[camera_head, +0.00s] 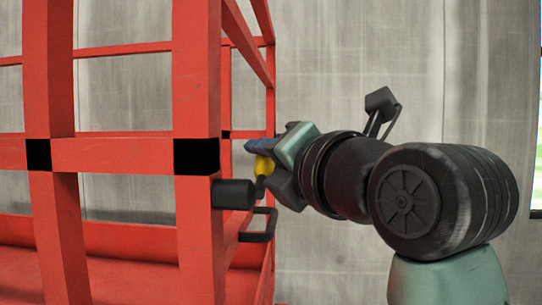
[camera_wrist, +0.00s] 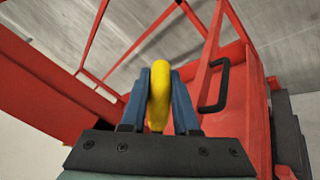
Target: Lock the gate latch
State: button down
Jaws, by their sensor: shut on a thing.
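The latch shows as a yellow curved piece (camera_wrist: 160,82) between the two blue fingers of my gripper (camera_wrist: 159,100) in the wrist view. The fingers are shut on it, one on each side. In the head view my gripper (camera_head: 260,150) is at the right side of the red gate frame (camera_head: 198,75), and a small part of the yellow latch (camera_head: 263,166) shows below the blue fingers. A dark cylinder (camera_head: 233,193) sticks out from the red post just left of the latch. Whether the latch is locked cannot be told.
A black handle (camera_head: 260,226) sits below the cylinder; a black handle also shows right of the fingers in the wrist view (camera_wrist: 216,88). Red bars and posts fill the left of the head view. A plain grey wall (camera_head: 330,70) stands behind.

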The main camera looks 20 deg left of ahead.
dwell(0.4)
jog(key=shift+w+f+m+g+h+p, duration=0.3)
jog(key=shift+f+m+g+h+p, duration=0.35)
jog(key=shift+g+h, duration=0.25)
jog(key=shift+f+m+g+h+p, duration=0.45)
jog(key=shift+f+g, duration=0.35)
jog(key=shift+f, duration=0.15)
jog(key=c, duration=0.7)
grip_release()
jog(key=shift+o, duration=0.2)
jog(key=shift+s, duration=0.1)
jog(key=b+v, duration=0.6)
jog(key=v, duration=0.6)
jog(key=shift+s+d, duration=0.25)
